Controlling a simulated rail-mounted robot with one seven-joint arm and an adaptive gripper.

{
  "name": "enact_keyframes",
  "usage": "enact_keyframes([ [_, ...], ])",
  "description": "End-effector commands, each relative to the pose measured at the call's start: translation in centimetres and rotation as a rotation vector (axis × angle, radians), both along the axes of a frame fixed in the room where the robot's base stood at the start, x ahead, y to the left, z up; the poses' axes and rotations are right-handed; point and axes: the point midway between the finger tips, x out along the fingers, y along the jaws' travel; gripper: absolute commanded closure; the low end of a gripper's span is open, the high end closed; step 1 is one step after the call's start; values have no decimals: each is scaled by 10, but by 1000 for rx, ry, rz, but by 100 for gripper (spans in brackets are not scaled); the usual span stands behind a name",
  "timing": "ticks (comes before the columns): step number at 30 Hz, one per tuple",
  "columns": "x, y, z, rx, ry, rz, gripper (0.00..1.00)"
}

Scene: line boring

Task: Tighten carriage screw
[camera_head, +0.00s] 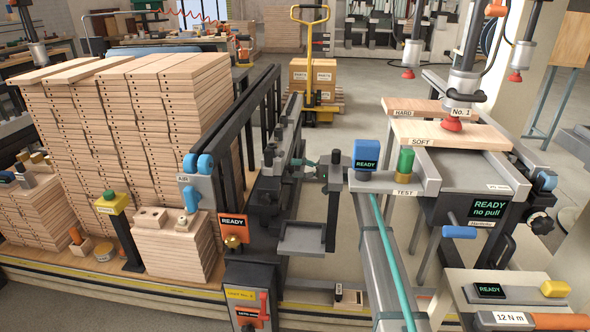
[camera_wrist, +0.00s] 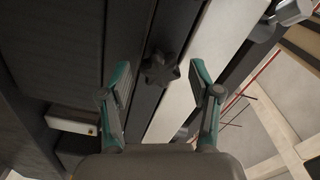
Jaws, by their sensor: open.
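In the wrist view, a dark star-shaped knob (camera_wrist: 160,69), which looks like the carriage screw, sits on a dark strip beside a pale metal bar (camera_wrist: 194,72). My gripper (camera_wrist: 158,84) is open, with one teal-edged finger on each side of the knob. Clear gaps show between the fingers and the knob; I see no contact. How far the knob lies beyond the fingertips is hard to tell. In the head view, my gripper (camera_head: 309,165) appears small beside the dark rail assembly (camera_head: 272,170) near the centre. The knob cannot be made out there.
A silver clamp-like part (camera_wrist: 283,17) is at the wrist view's upper right. In the head view, tall board stacks (camera_head: 130,120) stand left of a black fence. At right are a suction cup on boards, a green "READY no pull" screen (camera_head: 485,214) and a "12 N m" wrench (camera_head: 535,321).

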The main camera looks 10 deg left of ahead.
Motion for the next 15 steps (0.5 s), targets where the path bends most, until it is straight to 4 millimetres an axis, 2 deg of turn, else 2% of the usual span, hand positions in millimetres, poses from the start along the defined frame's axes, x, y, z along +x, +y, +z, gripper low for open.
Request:
enact_keyframes([
  [15, 2, -62, 0, 0, -1, -2, 37],
])
